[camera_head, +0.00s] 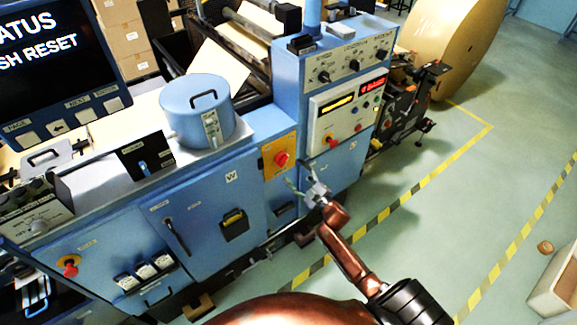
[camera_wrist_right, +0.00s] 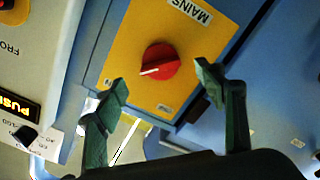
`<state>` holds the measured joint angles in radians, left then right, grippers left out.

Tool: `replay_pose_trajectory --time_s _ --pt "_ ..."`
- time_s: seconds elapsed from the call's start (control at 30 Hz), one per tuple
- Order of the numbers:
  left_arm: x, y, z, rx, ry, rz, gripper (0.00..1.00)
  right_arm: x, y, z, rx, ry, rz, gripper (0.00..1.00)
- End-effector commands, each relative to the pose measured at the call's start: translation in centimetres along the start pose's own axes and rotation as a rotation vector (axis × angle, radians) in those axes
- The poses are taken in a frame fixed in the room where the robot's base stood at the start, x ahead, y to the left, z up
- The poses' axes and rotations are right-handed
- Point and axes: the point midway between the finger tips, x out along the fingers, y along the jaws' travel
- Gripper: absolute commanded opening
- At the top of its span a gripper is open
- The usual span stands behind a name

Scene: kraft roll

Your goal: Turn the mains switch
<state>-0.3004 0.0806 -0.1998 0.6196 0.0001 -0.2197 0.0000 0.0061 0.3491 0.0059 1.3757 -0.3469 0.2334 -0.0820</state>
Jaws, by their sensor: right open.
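The mains switch (camera_wrist_right: 160,62) is a round red knob with a pale pointer line, set on a yellow plate (camera_wrist_right: 112,70) marked MAINS in the right wrist view. In the head view the red knob (camera_head: 281,159) sits on the yellow plate on the blue cabinet front. My right gripper (camera_wrist_right: 165,85) is open and empty, with its green fingers spread to either side below the knob in the wrist view and apart from it. In the head view my right gripper (camera_head: 306,186) is just right of and below the knob. My left gripper is not seen.
A control panel (camera_head: 345,112) with another red knob (camera_head: 333,142) stands right of the yellow plate. A red button (camera_head: 70,262) is at lower left. A blue drum (camera_head: 197,110) stands on the counter. A large kraft roll (camera_head: 455,45) is at the back.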

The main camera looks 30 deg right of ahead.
Motion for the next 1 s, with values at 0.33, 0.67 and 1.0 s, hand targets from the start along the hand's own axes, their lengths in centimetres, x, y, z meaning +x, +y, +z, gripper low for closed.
replay_pose_trajectory --time_s 0.33,0.67,1.0 --pt "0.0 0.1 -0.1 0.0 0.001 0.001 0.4 -4.6 0.0 0.0 0.001 -0.001 0.0 0.64" --pt "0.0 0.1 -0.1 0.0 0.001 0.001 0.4 -4.8 0.0 0.0 0.001 0.0 0.001 0.64" --pt "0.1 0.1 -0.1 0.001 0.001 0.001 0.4 -5.0 -0.5 0.6 0.008 -0.012 -0.005 0.64"
